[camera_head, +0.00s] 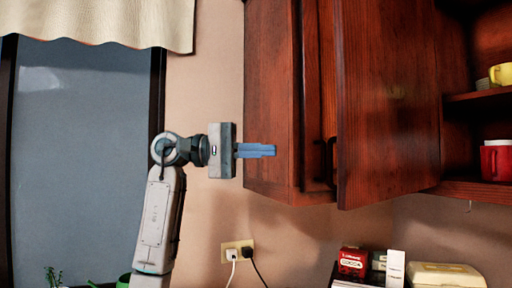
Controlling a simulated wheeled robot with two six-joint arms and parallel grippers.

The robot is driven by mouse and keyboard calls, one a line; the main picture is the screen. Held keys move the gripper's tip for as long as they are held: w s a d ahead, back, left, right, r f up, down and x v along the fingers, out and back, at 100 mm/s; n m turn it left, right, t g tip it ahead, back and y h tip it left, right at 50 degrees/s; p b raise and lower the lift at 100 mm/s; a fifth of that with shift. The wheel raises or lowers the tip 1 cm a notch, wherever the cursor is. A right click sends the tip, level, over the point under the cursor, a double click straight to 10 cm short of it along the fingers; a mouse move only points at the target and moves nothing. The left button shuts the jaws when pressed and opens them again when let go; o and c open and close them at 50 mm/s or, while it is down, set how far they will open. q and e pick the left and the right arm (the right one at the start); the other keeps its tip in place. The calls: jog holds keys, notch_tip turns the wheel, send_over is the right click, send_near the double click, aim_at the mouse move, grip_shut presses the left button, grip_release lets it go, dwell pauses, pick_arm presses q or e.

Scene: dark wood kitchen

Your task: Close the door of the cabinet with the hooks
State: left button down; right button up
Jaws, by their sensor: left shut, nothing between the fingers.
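A dark red-brown wooden wall cabinet (271,95) hangs at upper right. Its door (388,100) stands open, swung toward me, with a dark handle (331,160) near its left edge. The right part of the cabinet is open and shows shelves. A small hook (469,206) seems to hang below the cabinet at right. My left gripper (272,150) has its blue fingers shut and empty, pointing right, in front of the cabinet's left side panel. I cannot tell whether they touch it. The fingers are left of the door and handle. My right gripper is out of view.
A yellow cup (500,74) and a red mug (496,162) stand on the cabinet shelves. Below are a red box (352,262), a white carton (395,268) and a cream container (446,276). A wall outlet (238,250) holds two plugs. A curtained window (80,150) is at left.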

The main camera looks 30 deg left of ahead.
aim_at(329, 150)
pick_arm(q)
jog(key=d+p, duration=0.1)
jog(key=d, duration=0.2)
jog(key=d+p, duration=0.2)
jog(key=d, duration=0.1)
jog(key=d+p, duration=0.2)
jog(key=d, duration=0.1)
jog(key=shift+w+d, duration=0.1)
jog(key=shift+w, duration=0.35)
jog(key=shift+w+f, duration=0.1)
